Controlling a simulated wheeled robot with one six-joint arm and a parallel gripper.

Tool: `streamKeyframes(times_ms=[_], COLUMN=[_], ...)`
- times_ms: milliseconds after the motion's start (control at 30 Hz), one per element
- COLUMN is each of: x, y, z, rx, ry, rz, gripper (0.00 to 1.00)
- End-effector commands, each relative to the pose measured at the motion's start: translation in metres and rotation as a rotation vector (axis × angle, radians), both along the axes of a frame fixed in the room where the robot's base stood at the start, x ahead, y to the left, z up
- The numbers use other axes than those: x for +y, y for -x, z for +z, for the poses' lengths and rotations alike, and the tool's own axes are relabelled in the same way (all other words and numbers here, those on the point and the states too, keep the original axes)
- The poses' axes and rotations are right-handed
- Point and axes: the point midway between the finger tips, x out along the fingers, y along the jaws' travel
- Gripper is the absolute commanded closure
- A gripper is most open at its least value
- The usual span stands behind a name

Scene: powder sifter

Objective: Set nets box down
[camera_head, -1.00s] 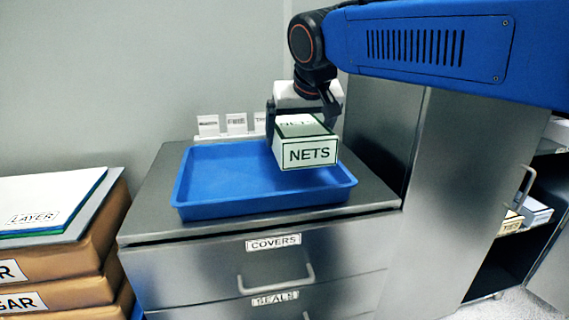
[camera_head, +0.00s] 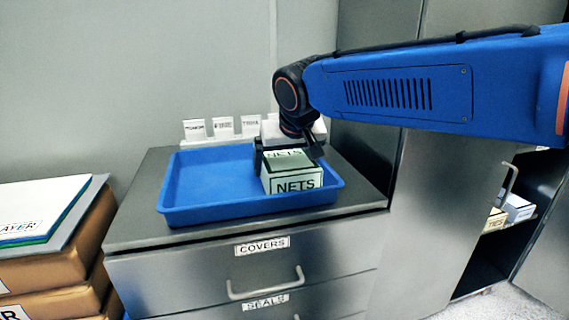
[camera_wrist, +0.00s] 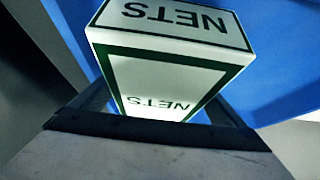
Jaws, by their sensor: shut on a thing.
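The nets box (camera_head: 292,174) is white with green edges and a NETS label. It is at the right part of the blue tray (camera_head: 205,213), inside the tray's outline, low between the walls. I cannot tell whether its underside touches the tray floor. My gripper (camera_head: 287,157) is shut on the nets box from behind and above. In the wrist view the nets box (camera_wrist: 170,85) fills the space between the fingers, with the blue tray (camera_wrist: 285,60) behind it.
The tray stands on a grey cabinet top (camera_head: 140,203) with drawers labelled COVERS (camera_head: 262,246) and SEALS. Small label cards (camera_head: 222,126) stand behind the tray. Stacked brown boxes (camera_head: 60,262) are at left. A tall metal cabinet (camera_head: 420,215) is at right. The tray's left part is empty.

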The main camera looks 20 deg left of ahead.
Motion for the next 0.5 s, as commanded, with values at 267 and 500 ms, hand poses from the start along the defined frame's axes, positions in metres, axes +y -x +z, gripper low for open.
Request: streamKeyframes(times_ms=[267, 500], x=[0.0, -0.005], y=[0.0, 0.008], z=[0.0, 0.018], rx=[0.0, -0.001], ry=[0.0, -0.002], rz=[0.0, 0.001], gripper=[0.0, 0.0])
